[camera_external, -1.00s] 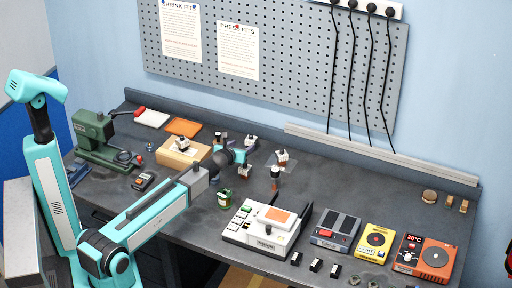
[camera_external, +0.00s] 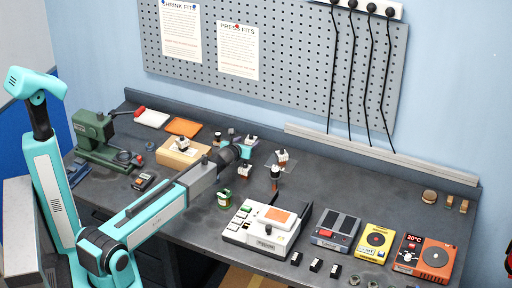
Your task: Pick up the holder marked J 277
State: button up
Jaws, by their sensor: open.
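Several small white, red and black holders stand on the bench: one on the wooden block (camera_external: 182,143), one at the back (camera_external: 251,141) and one to its right (camera_external: 282,156). Their markings are too small to read, so I cannot tell which is J 277. A dark upright piece with an orange band (camera_external: 275,178) stands in front of the right holder. My gripper (camera_external: 264,160) is open above the middle of the bench, close to these pieces; I cannot tell whether it touches any. My wrist and fingers hide part of the bench there.
A white device with an orange panel (camera_external: 268,222) stands in front, with a green jar (camera_external: 224,199) at its left. Grey, yellow (camera_external: 375,241) and orange (camera_external: 424,257) devices line the right. A green machine (camera_external: 95,135) stands left. The bench's back right is mostly clear.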

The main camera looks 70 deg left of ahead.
aim_at(251, 136)
jog(key=shift+p+x, duration=0.85)
jog(key=shift+x, duration=1.75)
jog(key=shift+f, duration=0.1)
jog(key=shift+c, duration=0.4)
jog(key=c, duration=1.3)
jog(key=shift+r, duration=0.95)
jog(key=shift+s+d+r+b, duration=0.15)
jog(key=shift+r+b, duration=0.25)
jog(key=shift+r, duration=0.45)
jog(key=s+d+b, duration=0.1)
jog(key=s+d, duration=0.2)
jog(key=s, duration=0.1)
jog(key=s+d+r+b, duration=0.1)
jog(key=s+d, duration=0.2)
jog(key=s, duration=0.1)
jog(key=s+d+b, duration=0.1)
jog(key=s+d, duration=0.3)
jog(key=shift+r, duration=0.2)
